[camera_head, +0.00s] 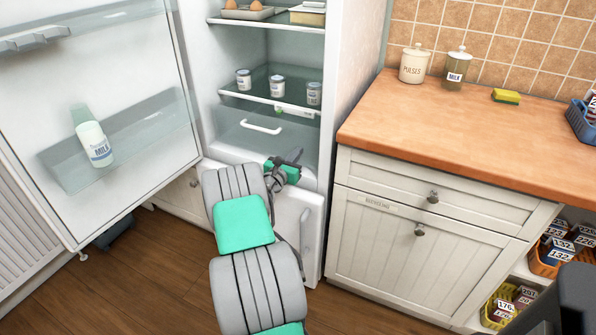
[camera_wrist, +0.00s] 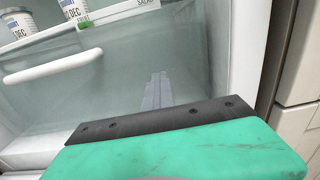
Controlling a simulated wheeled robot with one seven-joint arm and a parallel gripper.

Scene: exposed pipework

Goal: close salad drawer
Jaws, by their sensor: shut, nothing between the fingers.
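The salad drawer (camera_head: 236,138) is the translucent bin low in the open fridge, with a white bar handle (camera_head: 261,127) on its front. In the wrist view the drawer front (camera_wrist: 120,85) fills the middle, and its handle (camera_wrist: 52,67) is at the left. My gripper (camera_head: 296,155) is shut and empty at the right part of the drawer front, to the right of and below the handle. In the wrist view my gripper (camera_wrist: 157,88) points at the front panel. I cannot tell whether it touches. How far the drawer stands out is hard to judge.
The fridge door (camera_head: 100,110) stands wide open at the left, with a bottle (camera_head: 93,138) in its rack. Several jars (camera_head: 277,86) stand on the shelf above the drawer. The fridge's side wall (camera_wrist: 258,50) is close at the right. A wooden counter (camera_head: 450,130) stands beyond it.

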